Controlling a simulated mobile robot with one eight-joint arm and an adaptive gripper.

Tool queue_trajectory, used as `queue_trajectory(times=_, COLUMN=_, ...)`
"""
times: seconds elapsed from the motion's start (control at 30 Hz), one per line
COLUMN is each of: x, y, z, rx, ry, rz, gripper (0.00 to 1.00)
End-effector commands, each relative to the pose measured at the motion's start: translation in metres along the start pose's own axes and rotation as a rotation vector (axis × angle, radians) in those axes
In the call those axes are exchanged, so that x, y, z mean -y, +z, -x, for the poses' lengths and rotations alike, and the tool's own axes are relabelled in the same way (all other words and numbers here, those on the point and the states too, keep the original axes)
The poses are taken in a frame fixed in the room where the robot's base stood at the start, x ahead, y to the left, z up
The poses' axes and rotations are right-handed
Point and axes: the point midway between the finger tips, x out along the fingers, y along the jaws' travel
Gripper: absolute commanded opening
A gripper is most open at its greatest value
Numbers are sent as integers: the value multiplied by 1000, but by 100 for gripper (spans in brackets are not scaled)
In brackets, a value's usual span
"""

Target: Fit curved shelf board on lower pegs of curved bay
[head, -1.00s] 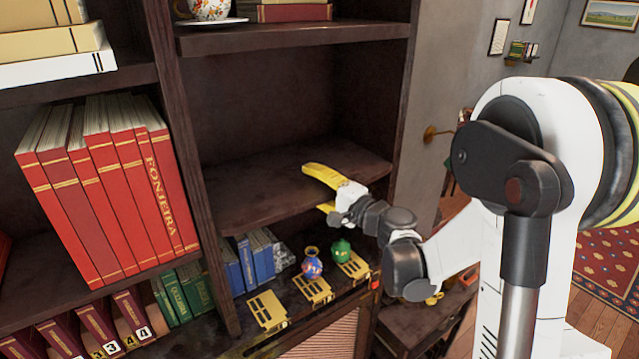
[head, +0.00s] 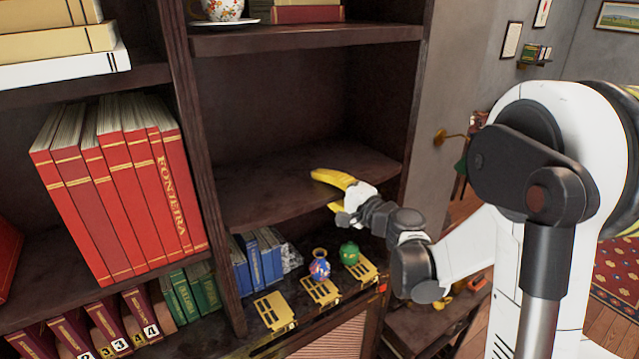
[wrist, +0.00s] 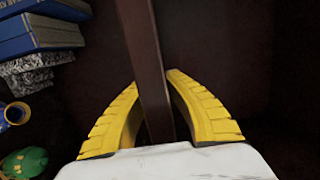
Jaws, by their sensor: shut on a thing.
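The curved shelf board (head: 270,190) is dark brown and lies level inside the bay, above the lower compartment. Its curved front edge faces me. My gripper (head: 332,190) is at the front edge, right of its middle, with one yellow finger above the board and one below. In the wrist view my gripper (wrist: 155,95) has its yellow fingers on either side of the board's edge (wrist: 148,60), shut on it. The lower pegs are hidden, so I cannot tell whether the board rests on them.
Below the board stand blue books (head: 258,258), a blue vase (head: 319,264) and a green pot (head: 349,253), with brass plates (head: 273,311) in front. Red books (head: 120,190) fill the left bay. A cup (head: 222,9) stands on the upper shelf (head: 300,38).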

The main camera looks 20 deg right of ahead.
Motion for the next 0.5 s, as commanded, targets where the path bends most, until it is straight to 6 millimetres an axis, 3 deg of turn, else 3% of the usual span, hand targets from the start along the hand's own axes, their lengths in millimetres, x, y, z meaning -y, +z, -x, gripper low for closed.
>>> queue_trajectory(times=0.17, x=2, y=0, z=4, rx=-1, ry=-1, rz=0, gripper=0)
queue_trajectory(times=0.5, x=2, y=4, z=34, rx=-1, ry=-1, rz=0, gripper=0)
